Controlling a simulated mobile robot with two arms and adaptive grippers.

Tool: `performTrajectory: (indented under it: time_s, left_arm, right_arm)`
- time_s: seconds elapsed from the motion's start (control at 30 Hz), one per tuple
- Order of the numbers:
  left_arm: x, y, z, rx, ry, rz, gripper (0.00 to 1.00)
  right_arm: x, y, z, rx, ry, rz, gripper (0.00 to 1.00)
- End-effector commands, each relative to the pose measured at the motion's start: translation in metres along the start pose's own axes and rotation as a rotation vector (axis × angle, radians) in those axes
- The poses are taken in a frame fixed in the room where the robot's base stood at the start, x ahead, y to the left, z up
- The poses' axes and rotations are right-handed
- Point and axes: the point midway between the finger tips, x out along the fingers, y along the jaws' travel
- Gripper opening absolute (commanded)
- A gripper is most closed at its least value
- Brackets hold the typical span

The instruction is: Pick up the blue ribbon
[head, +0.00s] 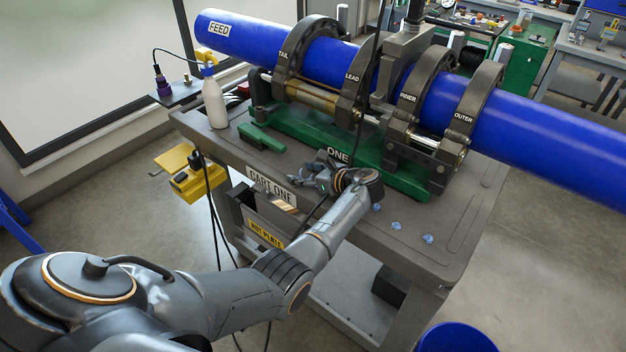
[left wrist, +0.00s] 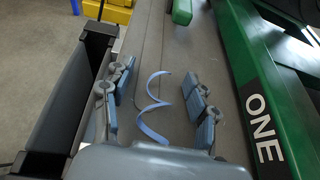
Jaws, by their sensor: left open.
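The blue ribbon (left wrist: 140,120), a thin curled strip, lies on the grey cart top in the left wrist view. My left gripper (left wrist: 158,98) is open, with one finger on each side of the ribbon and visible gaps between. In the head view my left gripper (head: 325,174) is low over the cart's front edge, beside the green base marked ONE; the ribbon between its fingers cannot be made out there. Several other small blue curls (head: 428,239) lie on the cart top to the right. My right gripper is not in view.
A fusion machine with dark clamps (head: 470,107) holds a long blue pipe (head: 545,140) behind the gripper. The green base (left wrist: 245,75) is close on the right. A white bottle (head: 214,104) stands at left. A blue bin (head: 455,338) is at the bottom.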

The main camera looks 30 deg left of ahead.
Motion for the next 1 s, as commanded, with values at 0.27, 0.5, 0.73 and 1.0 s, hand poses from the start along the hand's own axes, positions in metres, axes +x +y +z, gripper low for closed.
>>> performTrajectory:
  time_s: [0.27, 0.5, 0.73, 1.0]
  left_arm:
    - [-0.001, 0.000, 0.000, -0.001, 0.000, 0.000, 0.35]
    - [-0.001, 0.000, 0.000, 0.000, 0.000, 0.000, 0.21]
    - [-0.001, 0.000, 0.001, -0.001, 0.000, -0.001, 0.21]
    - [-0.012, -0.001, 0.027, -0.006, -0.002, -0.003, 0.21]
  right_arm:
    - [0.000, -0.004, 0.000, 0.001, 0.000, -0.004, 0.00]
    - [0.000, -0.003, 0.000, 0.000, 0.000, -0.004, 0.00]
    - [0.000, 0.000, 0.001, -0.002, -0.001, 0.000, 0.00]
    - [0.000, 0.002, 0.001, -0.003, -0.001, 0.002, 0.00]
